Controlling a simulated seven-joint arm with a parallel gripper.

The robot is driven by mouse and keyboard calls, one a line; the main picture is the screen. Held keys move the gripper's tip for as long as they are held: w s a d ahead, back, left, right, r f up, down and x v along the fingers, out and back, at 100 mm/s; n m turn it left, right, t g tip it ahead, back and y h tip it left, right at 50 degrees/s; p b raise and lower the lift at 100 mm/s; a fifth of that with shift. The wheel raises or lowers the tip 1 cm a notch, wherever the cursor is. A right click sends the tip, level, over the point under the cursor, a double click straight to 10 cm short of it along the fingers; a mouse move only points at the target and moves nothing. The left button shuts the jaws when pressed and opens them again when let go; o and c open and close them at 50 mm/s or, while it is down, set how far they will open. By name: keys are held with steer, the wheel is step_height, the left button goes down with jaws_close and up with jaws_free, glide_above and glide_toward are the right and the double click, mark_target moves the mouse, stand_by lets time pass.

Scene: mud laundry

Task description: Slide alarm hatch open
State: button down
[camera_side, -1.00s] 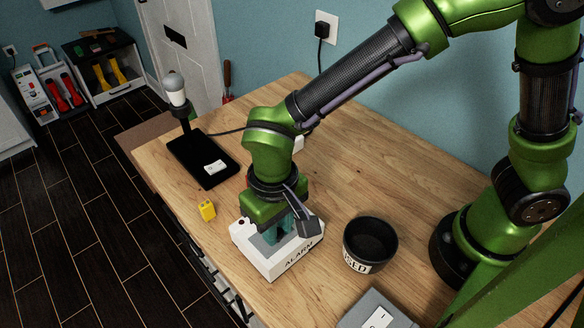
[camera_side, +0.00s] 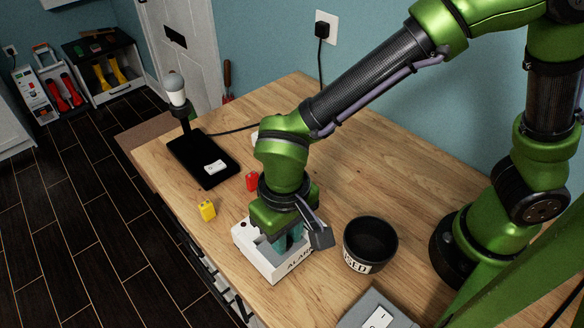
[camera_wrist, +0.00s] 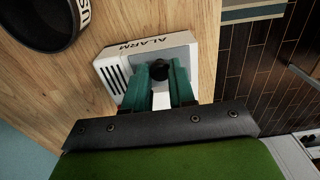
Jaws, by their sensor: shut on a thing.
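The alarm (camera_side: 268,262) is a white box near the table's front edge, lettered ALARM on one side; it also shows in the wrist view (camera_wrist: 117,72). A grey hatch panel (camera_wrist: 183,53) with a round black knob (camera_wrist: 159,71) is on its top. My gripper (camera_side: 290,238) points down over the box, its teal fingers low on the top. In the wrist view my gripper (camera_wrist: 161,75) is shut on the knob, one finger on each side. My gripper hides much of the top, so how far the hatch stands open is unclear.
A black bowl lettered USED (camera_side: 370,245) stands close to the right of the alarm. A grey box (camera_side: 375,310) is at the front. A black pad (camera_side: 203,158) is at the back left.

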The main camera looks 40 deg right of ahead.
steer(key=shift+s, duration=1.65)
stand_by(0.6)
steer(key=c, duration=1.2)
jaws_free()
steer(key=shift+r, duration=0.1)
steer(key=shift+r, duration=2.95)
